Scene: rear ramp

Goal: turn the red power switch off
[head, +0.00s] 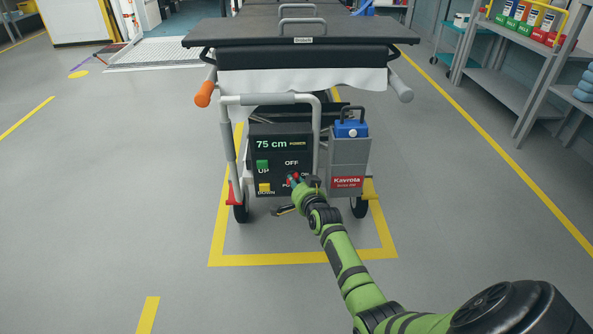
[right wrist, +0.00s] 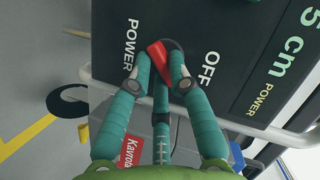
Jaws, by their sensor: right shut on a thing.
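The red power switch (right wrist: 157,57) is on the dark control panel (head: 267,147) at the end of the wheeled bed. In the right wrist view its red lever shows between my finger tips, lying between the words POWER and OFF. In the head view only a bit of red shows, below the word OFF. My right gripper (right wrist: 159,82) is shut on the red power switch, its teal fingers around the lever. It also shows in front of the panel in the head view (head: 297,181). The fingers hide part of the lever. The display reads 75 cm. My left gripper is not in view.
The panel has a green button (head: 262,166) and a yellow button (head: 265,188). A grey box (head: 349,160) with a blue top hangs to its right. The bed's grey tube frame (head: 318,130) passes close to the panel.

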